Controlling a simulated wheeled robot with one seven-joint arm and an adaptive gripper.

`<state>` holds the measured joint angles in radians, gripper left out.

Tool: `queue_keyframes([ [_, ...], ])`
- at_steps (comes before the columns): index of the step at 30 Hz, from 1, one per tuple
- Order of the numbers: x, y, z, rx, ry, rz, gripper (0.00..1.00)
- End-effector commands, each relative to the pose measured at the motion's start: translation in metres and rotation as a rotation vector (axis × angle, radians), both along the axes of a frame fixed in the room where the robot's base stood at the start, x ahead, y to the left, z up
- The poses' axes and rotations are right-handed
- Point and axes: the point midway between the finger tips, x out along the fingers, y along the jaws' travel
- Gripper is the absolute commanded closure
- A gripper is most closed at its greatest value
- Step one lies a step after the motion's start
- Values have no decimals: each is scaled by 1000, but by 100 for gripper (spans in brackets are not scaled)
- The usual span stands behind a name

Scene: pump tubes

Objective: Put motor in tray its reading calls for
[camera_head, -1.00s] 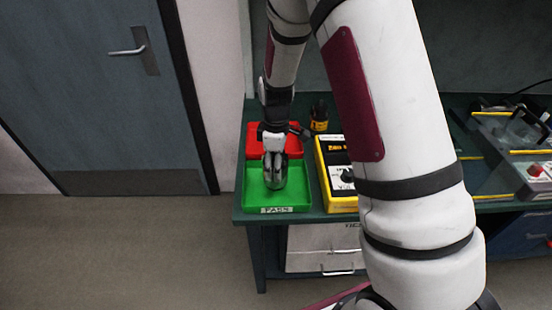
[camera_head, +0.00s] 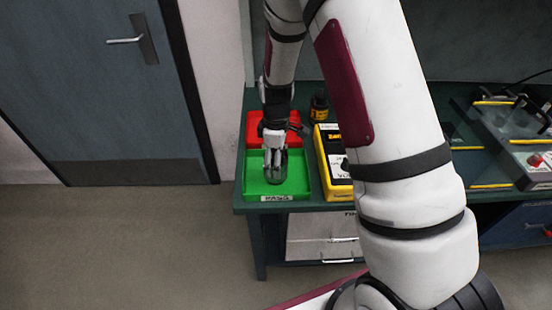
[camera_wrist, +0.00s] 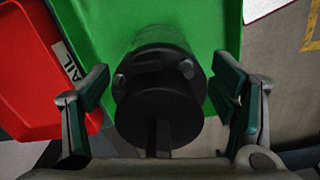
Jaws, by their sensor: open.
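The motor (camera_wrist: 160,85), a dark cylinder with a shaft end toward the camera, is in the green tray (camera_wrist: 105,20) in the wrist view. In the head view the green tray (camera_head: 300,187) carries a PASS label, and the motor (camera_head: 276,170) is partly hidden by my gripper. My gripper (camera_head: 274,160) is over the green tray. In the wrist view my gripper (camera_wrist: 165,110) is open, with its fingers apart on both sides of the motor and gaps showing. The red tray (camera_head: 257,130) is behind the green one; its label (camera_wrist: 68,60) ends in "AIL".
A yellow and black meter (camera_head: 323,165) stands right of the green tray, partly hidden by my arm. A small dark bottle with a yellow label (camera_head: 319,108) stands behind it. A fixture with clear parts (camera_head: 515,120) is at the right. The floor at left is clear.

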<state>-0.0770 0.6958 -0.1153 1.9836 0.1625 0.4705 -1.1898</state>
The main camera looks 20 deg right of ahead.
Motion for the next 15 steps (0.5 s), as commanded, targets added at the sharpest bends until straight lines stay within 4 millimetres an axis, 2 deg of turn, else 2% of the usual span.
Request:
queue_keyframes([
  [5, 1, 0, 7, 0, -1, 0, 21],
  [8, 1, 0, 21, 1, -4, 1, 21],
  [15, 2, 0, 70, 1, -6, 1, 21],
])
